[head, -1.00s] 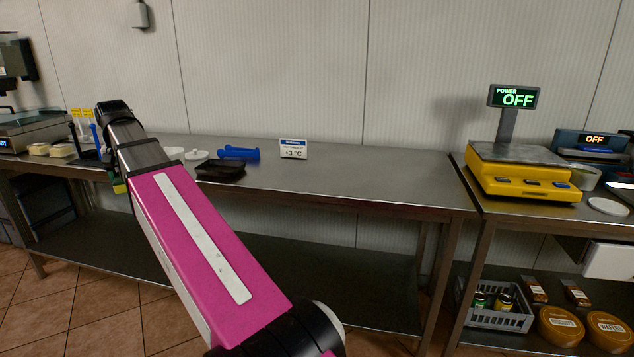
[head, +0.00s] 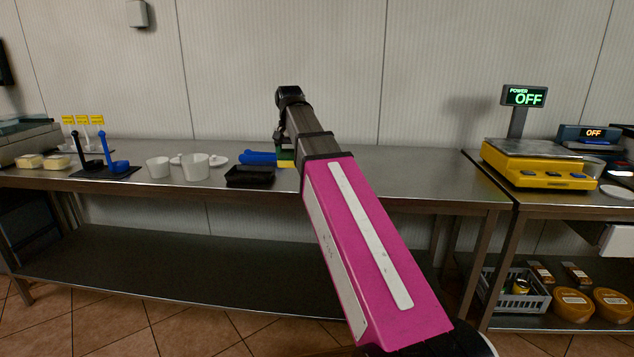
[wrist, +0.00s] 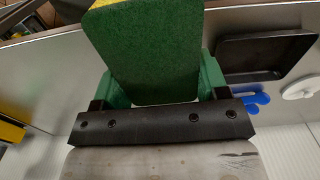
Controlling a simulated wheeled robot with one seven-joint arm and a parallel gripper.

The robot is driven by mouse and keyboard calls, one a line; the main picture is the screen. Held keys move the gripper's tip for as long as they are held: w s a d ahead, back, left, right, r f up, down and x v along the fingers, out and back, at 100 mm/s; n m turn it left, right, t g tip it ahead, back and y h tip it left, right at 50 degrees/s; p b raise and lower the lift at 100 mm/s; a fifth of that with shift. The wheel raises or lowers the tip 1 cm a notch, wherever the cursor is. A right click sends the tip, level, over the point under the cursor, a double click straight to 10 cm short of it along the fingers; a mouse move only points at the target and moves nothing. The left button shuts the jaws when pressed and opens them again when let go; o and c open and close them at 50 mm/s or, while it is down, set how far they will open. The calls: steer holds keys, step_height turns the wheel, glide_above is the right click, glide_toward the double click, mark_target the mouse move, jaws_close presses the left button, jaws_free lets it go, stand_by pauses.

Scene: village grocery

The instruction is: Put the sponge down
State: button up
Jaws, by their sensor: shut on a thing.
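The green and yellow sponge (wrist: 150,50) is held between the green fingers of my gripper (wrist: 155,85) in the wrist view. In the head view a small part of the sponge (head: 286,156) shows beside my arm, just right of the black tray. My gripper is shut on the sponge, above the steel counter (head: 420,180). The arm hides most of the gripper in the head view, and I cannot tell how high the sponge is over the counter.
A black tray (head: 250,177) and a blue object (head: 258,157) lie left of my gripper. The counter to the right is clear up to the yellow scale (head: 540,165).

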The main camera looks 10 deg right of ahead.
steer(key=w+d+f, duration=0.4)
steer(key=w+d, duration=0.1)
steer(key=w+d+f, duration=0.2)
steer(key=w+d, duration=0.1)
steer(key=shift+d+f, duration=0.2)
steer(key=shift+f, duration=0.2)
steer(key=shift+s+f, duration=0.1)
steer(key=shift+f, duration=1.9)
steer(key=shift+f, duration=0.1)
steer(key=o, duration=1.2)
step_height(320, 180, up, 12)
steer(key=shift+r, duration=0.15)
